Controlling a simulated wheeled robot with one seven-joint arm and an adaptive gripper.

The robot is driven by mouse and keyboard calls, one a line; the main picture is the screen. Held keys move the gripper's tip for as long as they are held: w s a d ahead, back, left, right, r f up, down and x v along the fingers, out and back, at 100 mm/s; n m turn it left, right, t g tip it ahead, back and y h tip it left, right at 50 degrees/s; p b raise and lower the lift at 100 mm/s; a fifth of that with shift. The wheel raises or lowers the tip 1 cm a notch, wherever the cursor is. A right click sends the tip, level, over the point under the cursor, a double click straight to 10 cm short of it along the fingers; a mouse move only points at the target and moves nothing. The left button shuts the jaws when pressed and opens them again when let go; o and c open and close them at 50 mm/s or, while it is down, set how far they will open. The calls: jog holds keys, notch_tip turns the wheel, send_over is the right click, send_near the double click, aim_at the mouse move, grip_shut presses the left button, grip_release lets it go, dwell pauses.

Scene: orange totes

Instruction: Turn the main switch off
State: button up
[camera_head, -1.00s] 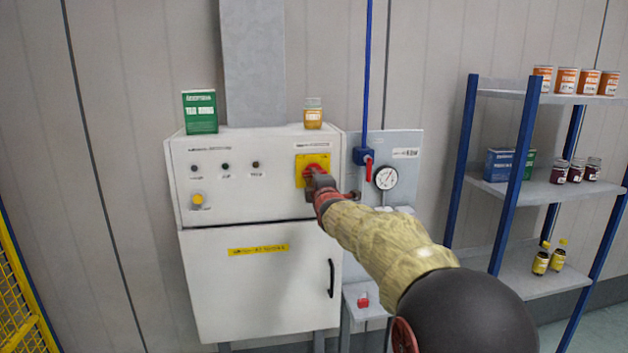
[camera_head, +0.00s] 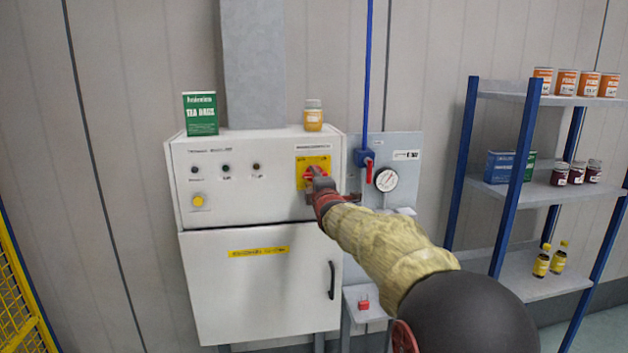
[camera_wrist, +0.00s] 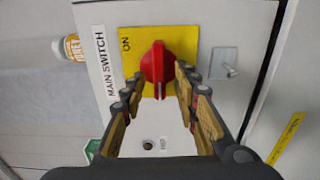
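The main switch is a red rotary knob (camera_wrist: 157,66) on a yellow plate (camera_wrist: 127,48), with "MAIN SWITCH" and "ON" printed beside it in the wrist view. In the head view the yellow plate (camera_head: 322,162) is at the upper right of the white cabinet's front (camera_head: 245,188), with the knob partly hidden by my gripper (camera_head: 317,178). In the wrist view my gripper (camera_wrist: 159,75) is open, one fingertip on each side of the knob's lower part. A gap shows on the left; on the right the fingertip is very close, and I cannot tell whether it touches.
A green tea box (camera_head: 200,114) and an orange-labelled jar (camera_head: 313,116) stand on the cabinet. A red-handled valve (camera_head: 368,168) and a gauge (camera_head: 386,180) are just right of my gripper. A blue-framed shelf (camera_head: 518,188) stands further right.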

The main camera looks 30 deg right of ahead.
jog(key=shift+s, duration=0.1)
jog(key=v, duration=1.1)
jog(key=shift+s, duration=0.35)
jog(key=shift+a, duration=0.15)
